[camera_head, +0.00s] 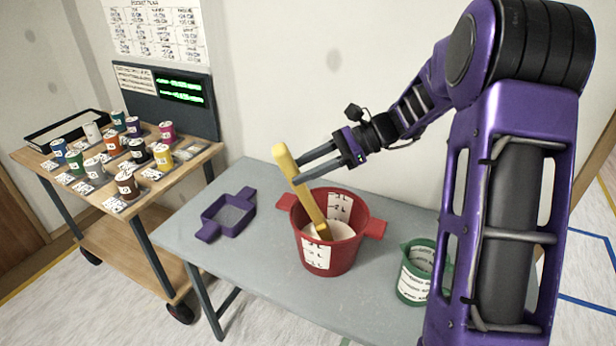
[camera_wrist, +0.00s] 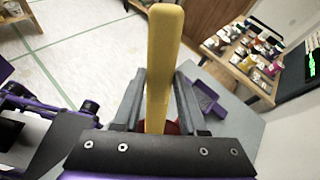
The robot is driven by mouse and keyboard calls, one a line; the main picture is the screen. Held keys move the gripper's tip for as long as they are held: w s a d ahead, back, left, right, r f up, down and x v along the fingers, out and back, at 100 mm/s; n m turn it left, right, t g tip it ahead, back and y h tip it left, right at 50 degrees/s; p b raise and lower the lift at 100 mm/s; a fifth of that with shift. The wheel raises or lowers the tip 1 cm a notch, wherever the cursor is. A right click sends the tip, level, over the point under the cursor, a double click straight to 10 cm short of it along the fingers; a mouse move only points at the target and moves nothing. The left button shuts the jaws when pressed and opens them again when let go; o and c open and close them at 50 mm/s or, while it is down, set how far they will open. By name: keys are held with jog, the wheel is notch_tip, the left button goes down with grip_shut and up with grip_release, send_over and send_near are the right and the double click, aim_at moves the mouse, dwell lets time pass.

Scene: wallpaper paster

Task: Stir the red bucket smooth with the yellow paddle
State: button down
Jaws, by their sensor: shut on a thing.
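The red bucket (camera_head: 326,256) stands on the grey table, with white measure labels and side handles. Pale paste (camera_head: 341,231) shows inside it. The yellow paddle (camera_head: 305,193) leans in the bucket, its top tilted left and its lower end in the paste. My gripper (camera_head: 297,172) is shut on the paddle's upper shaft, above the bucket's rim. In the wrist view the yellow paddle (camera_wrist: 160,70) stands between my two grey fingers, and only a small red piece of the bucket (camera_wrist: 172,127) shows behind it. The paddle's lower tip is hidden.
A green measuring jug (camera_head: 412,278) stands right of the bucket. A purple two-handled tray (camera_head: 229,214) lies to the left on the grey table (camera_head: 255,275). A wooden trolley (camera_head: 150,185) with several small labelled cans stands further left. The table's front left is clear.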

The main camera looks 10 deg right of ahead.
aim_at(285, 147)
jog(key=shift+s+a+r, duration=0.3)
jog(key=shift+a+r, duration=0.3)
jog(key=shift+r, duration=1.05)
jog(key=shift+s+a+r, duration=0.35)
jog(key=shift+a+r, duration=0.25)
jog(key=shift+r, duration=1)
jog(key=shift+s+a+r, duration=0.3)
jog(key=shift+a+r, duration=0.3)
jog(key=shift+r, duration=1.05)
jog(key=shift+r, duration=2.5)
